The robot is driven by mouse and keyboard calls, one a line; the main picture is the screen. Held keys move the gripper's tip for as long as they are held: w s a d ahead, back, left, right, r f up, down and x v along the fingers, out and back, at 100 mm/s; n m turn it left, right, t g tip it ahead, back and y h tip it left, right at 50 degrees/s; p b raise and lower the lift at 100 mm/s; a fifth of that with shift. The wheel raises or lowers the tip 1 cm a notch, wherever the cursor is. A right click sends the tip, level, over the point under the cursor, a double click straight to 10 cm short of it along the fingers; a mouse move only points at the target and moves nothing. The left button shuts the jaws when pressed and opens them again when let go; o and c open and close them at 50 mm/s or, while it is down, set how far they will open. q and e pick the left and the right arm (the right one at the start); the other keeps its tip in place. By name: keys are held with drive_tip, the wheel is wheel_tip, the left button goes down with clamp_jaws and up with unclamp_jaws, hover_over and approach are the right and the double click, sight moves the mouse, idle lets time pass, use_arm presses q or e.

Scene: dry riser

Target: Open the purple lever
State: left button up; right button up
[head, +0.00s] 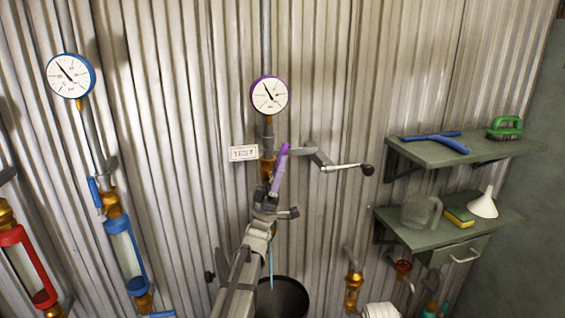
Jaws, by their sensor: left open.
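The purple lever (280,170) stands nearly upright, tilted a little to the right, on the middle pipe below the purple-rimmed gauge (270,96). My left gripper (270,200) comes up from below and is open at the lever's lower end. I cannot tell whether its fingers touch the lever or sit on both sides of it. The gripper and arm hide most of the pipe below the lever. My right gripper is not in view.
A crank handle (345,167) sticks out to the right of the lever, and a TEST sign (243,153) hangs left. A blue lever (95,192) is on the left pipe. A dark bucket (284,298) stands below. Shelves (465,150) are at right.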

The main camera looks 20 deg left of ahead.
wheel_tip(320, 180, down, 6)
drive_tip(key=b, duration=0.5)
